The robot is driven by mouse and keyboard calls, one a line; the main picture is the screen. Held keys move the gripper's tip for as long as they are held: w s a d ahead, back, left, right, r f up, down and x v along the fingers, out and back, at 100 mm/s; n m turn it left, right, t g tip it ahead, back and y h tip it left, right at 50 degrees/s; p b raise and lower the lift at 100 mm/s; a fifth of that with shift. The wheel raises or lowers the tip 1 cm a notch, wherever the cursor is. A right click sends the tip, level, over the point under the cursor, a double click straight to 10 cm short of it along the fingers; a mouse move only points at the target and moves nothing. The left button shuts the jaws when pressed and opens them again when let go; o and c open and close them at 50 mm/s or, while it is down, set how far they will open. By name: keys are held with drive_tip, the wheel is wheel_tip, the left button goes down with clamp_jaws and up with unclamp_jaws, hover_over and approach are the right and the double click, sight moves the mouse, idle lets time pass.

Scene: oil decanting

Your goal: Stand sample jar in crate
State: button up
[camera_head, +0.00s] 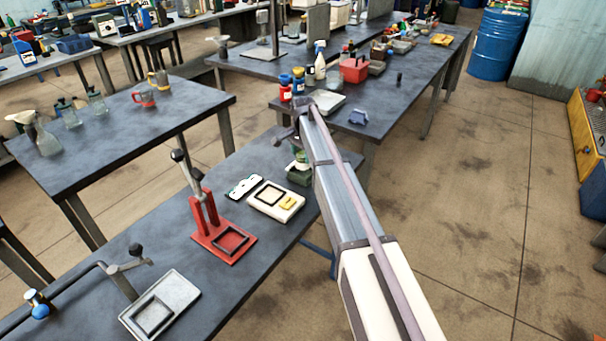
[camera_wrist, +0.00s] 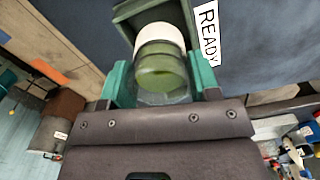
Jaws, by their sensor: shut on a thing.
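In the wrist view the sample jar (camera_wrist: 163,66) is clear, with green contents and a white band at its far end. It sits between the two teal fingers of my gripper (camera_wrist: 160,88), which is shut on it. The green crate (camera_wrist: 125,10) shows just beyond the jar, its wall partly behind it. In the head view the crate (camera_head: 299,177) stands near the right edge of the front bench, with the jar (camera_head: 301,160) at its top. I cannot tell whether the jar's base touches the crate floor. My arm partly covers this spot.
A white READY label (camera_wrist: 208,32) lies beside the crate. On the front bench (camera_head: 130,232) are a pale tray with a yellow item (camera_head: 277,201), a red stand (camera_head: 222,240) and a grey tray (camera_head: 160,305). Bottles and a red box (camera_head: 354,70) stand on the bench behind.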

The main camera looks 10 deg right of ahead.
sight(303, 162)
wheel_tip(303, 162, down, 4)
drive_tip(key=b, duration=0.3)
drive_tip(key=shift+b, duration=0.4)
drive_tip(key=shift+r, duration=0.3)
drive_tip(key=shift+c, duration=0.6)
drive_tip(key=shift+f, duration=0.2)
drive_tip(key=o, duration=1.2)
drive_tip(key=shift+o, duration=0.2)
drive_tip(key=shift+r, duration=0.1)
wheel_tip(303, 162, up, 12)
drive_tip(key=p, duration=1.2)
drive_tip(key=shift+r+p, duration=0.25)
drive_tip(key=shift+p, duration=0.15)
drive_tip(key=s+n, duration=1.1)
drive_tip(key=s, duration=2.8)
drive_tip(key=shift+s+f, duration=0.15)
drive_tip(key=shift+s, duration=0.05)
